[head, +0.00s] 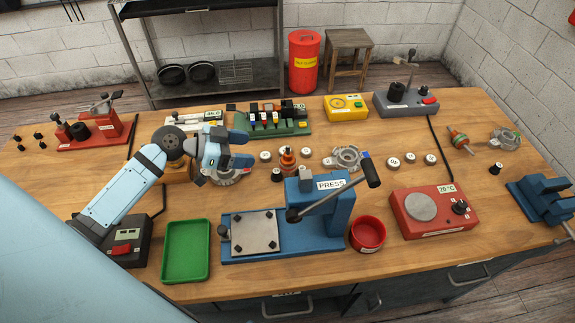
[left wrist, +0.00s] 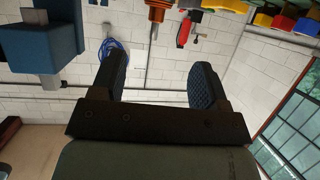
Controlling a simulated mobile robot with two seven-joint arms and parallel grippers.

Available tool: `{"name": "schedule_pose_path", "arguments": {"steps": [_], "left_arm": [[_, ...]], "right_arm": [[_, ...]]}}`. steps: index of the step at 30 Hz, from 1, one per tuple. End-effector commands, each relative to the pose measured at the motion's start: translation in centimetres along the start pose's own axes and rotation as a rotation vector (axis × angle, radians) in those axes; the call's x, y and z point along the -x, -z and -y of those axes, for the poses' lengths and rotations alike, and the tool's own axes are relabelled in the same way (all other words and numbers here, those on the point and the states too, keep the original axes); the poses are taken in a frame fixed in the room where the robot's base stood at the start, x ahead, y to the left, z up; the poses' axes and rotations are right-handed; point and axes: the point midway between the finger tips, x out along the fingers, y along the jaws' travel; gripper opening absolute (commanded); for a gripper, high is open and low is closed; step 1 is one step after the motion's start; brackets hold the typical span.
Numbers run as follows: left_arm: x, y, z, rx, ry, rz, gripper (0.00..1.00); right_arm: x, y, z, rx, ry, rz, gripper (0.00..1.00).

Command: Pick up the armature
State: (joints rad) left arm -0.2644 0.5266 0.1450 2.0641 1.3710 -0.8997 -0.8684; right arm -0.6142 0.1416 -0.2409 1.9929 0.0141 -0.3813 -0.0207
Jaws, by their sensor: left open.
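An armature (head: 287,160), red-orange and copper with a shaft, stands upright on the bench behind the blue press. A similar orange piece with a shaft (left wrist: 157,12) shows at the top of the left wrist view, beyond my fingers; it looks like the same armature. A second red-orange rotor-like part (head: 460,140) lies tilted at the right of the bench. My left gripper (head: 243,152) is left of the standing armature, apart from it. Its two dark fingers (left wrist: 160,65) are spread with nothing between them. My right gripper is not in view.
The blue press (head: 340,205) with its lever stands just in front of the armature. A grey metal housing (head: 346,158) and small white-topped pieces (head: 266,156) are close by. A green tray (head: 186,250), red bowl (head: 367,234) and red hot plate (head: 432,210) occupy the front.

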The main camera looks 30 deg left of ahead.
Motion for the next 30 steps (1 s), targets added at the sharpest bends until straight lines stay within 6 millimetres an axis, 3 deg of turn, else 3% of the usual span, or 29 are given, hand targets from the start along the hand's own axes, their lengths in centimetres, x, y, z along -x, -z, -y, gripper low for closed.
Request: {"name": "schedule_pose_path", "arguments": {"steps": [3, 9, 16, 24, 30], "left_arm": [[-2.5, 0.5, 0.0, 0.003, -0.001, -0.005, 0.68], [-5.8, 0.3, -0.1, 0.001, -0.001, -0.003, 0.68], [-7.4, 0.3, -0.2, 0.003, -0.001, -0.002, 0.68], [-11.2, 0.2, -0.5, 0.003, -0.001, -0.002, 0.68], [-11.9, 0.0, -0.5, -0.001, -0.002, 0.001, 0.68]], "right_arm": [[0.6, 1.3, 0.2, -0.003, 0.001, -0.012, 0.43], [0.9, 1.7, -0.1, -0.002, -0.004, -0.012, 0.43], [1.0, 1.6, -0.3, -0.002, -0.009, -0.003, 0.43], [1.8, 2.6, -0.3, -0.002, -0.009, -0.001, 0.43], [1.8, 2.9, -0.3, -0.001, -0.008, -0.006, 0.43]]}}
